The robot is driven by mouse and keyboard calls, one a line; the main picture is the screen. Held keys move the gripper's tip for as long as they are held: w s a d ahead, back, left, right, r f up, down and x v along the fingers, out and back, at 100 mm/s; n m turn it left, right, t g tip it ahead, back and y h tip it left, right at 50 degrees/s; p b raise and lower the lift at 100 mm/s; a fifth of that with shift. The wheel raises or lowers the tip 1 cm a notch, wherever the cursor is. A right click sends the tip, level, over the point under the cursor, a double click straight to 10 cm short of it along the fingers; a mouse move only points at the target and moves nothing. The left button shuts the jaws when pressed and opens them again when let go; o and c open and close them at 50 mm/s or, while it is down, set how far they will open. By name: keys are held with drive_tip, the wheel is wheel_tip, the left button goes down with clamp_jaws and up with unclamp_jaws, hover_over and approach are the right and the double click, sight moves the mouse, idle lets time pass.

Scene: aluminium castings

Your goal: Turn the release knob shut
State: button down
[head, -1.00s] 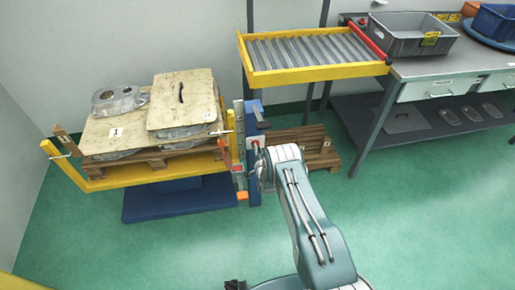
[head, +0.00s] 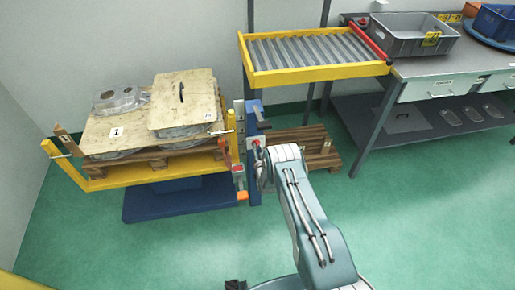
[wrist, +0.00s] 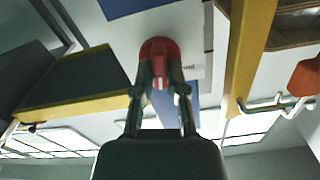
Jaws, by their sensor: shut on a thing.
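The red release knob (wrist: 159,48) shows in the wrist view on a pale plate, between the two fingers of my gripper (wrist: 160,80). The fingers are shut on it from both sides. In the head view the knob (head: 256,142) is a small red spot on the blue post beside the yellow lift frame. My gripper (head: 259,158) reaches up to it there, and its fingertips are partly hidden by the wrist. The knob's turn angle cannot be told.
Left of the post, a yellow-framed lift (head: 150,182) carries a wooden pallet with castings and boards. A yellow roller conveyor (head: 310,72) stands behind to the right, next to a workbench (head: 440,65) with a grey crate (head: 412,38). The green floor at right is clear.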

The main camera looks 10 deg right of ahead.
drive_tip(key=n, duration=1.1)
drive_tip(key=shift+a, duration=0.25)
drive_tip(key=shift+f+n, duration=0.1)
drive_tip(key=shift+n, duration=0.2)
drive_tip(key=c, duration=0.7)
unclamp_jaws()
drive_tip(key=shift+a, duration=0.1)
drive_tip(key=shift+s, duration=0.1)
drive_tip(key=s, duration=1.1)
drive_tip(key=shift+s, duration=0.35)
